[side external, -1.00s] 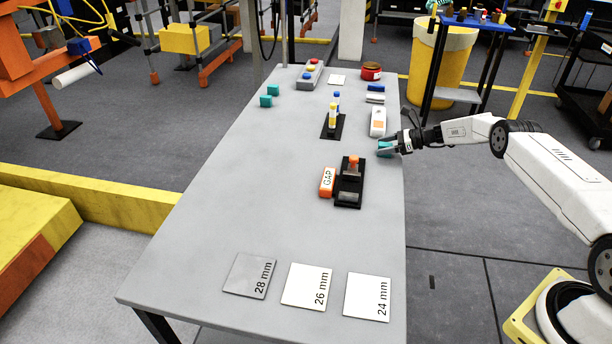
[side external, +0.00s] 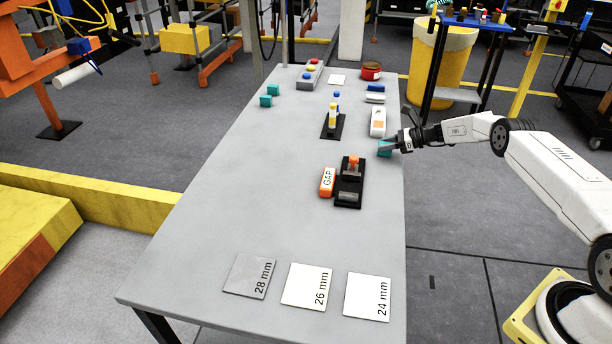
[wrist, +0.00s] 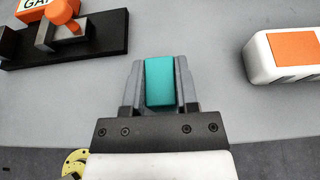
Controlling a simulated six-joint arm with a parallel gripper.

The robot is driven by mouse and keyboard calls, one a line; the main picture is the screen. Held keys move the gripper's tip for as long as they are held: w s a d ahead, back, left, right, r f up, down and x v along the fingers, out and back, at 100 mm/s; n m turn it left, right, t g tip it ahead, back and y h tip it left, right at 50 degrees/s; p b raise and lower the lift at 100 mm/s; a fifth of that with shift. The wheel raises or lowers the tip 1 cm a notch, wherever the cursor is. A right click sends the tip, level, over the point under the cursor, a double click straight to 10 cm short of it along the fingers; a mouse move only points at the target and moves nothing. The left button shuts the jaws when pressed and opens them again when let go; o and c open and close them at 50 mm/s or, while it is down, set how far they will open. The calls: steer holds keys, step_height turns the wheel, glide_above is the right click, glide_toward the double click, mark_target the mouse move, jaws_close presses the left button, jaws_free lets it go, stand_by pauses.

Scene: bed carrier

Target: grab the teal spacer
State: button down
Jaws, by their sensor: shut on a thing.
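A teal spacer (wrist: 160,82) sits between the two fingers of my gripper (wrist: 160,80) in the wrist view, with a finger against each side. In the side view the same spacer (side external: 384,149) shows at the tips of my gripper (side external: 387,146), near the right edge of the table. My gripper is shut on it. I cannot tell whether the spacer touches the tabletop. Two other teal blocks (side external: 268,96) stand near the far left edge of the table.
The black fixture with an orange knob (side external: 349,187) and the orange GAP block (side external: 327,182) lie left of my gripper. A white and orange block (side external: 378,121) stands just beyond it. Tiles marked 28, 26 and 24 mm (side external: 304,287) lie at the near end. The table's middle left (side external: 230,190) is clear.

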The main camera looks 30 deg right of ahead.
steer(key=shift+r, duration=1.3)
steer(key=shift+s+a+r, duration=0.2)
steer(key=shift+s+r, duration=0.5)
steer(key=shift+r, duration=0.35)
steer(key=s+a+r, duration=0.3)
steer(key=s+r, duration=0.5)
steer(key=s, duration=0.4)
steer(key=shift+a, duration=0.35)
steer(key=shift+a, duration=0.1)
